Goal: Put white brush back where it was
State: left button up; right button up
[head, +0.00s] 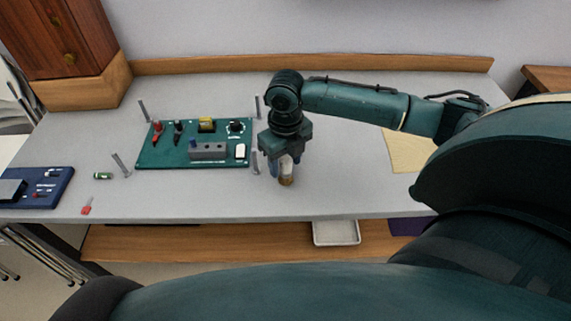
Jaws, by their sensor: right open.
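My right gripper (284,167) points down over the grey table, to the right of the green board. Its jaws are open around a small upright object (286,181) with a whitish upper part and a brown lower end. This may be the white brush, but the fingers partly hide it and I cannot tell for sure. I cannot tell whether it touches the fingers or the table. My left gripper is not in view.
The green board (160,157) carries several small parts, with grey posts near its corners. A dark blue board (52,199), a small green cylinder (103,176) and a red piece (87,207) lie at left. A tan sheet (405,155) lies right. A white tray (336,233) sits below the table's front edge.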

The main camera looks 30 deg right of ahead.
notch_tip(320, 180, up, 10)
jog(key=shift+f+p, duration=0.2)
jog(key=shift+p, duration=0.2)
jog(key=shift+a+r, duration=0.1)
jog(key=shift+r, duration=0.05)
jog(key=a+f+m+y, duration=0.1)
jog(key=a+f+m, duration=0.1)
jog(key=a, duration=0.1)
jog(key=a+f+m+t+y, duration=0.1)
jog(key=a+f+m, duration=0.1)
jog(key=a+f, duration=0.1)
jog(key=s+a+f+m+t+y, duration=0.1)
jog(key=a+f+m, duration=0.1)
jog(key=a+f, duration=0.1)
jog(key=shift+s+a+f+m, duration=0.1)
jog(key=shift+a+f+m, duration=0.2)
jog(key=shift+a, duration=0.35)
jog(key=s+a+f+m+t+y, duration=0.45)
jog(key=a+m, duration=0.35)
jog(key=m, duration=0.7)
jog(key=s+d+f+m+t+h, duration=0.1)
jog(key=s+d+m+t+h, duration=0.2)
jog(key=m, duration=0.9)
jog(key=s+d+t, duration=0.1)
jog(key=s+t, duration=0.1)
jog(key=s, duration=0.1)
jog(key=shift+s+d+f+m, duration=0.15)
jog(key=shift+s+d+m, duration=0.15)
jog(key=shift+d, duration=0.05)
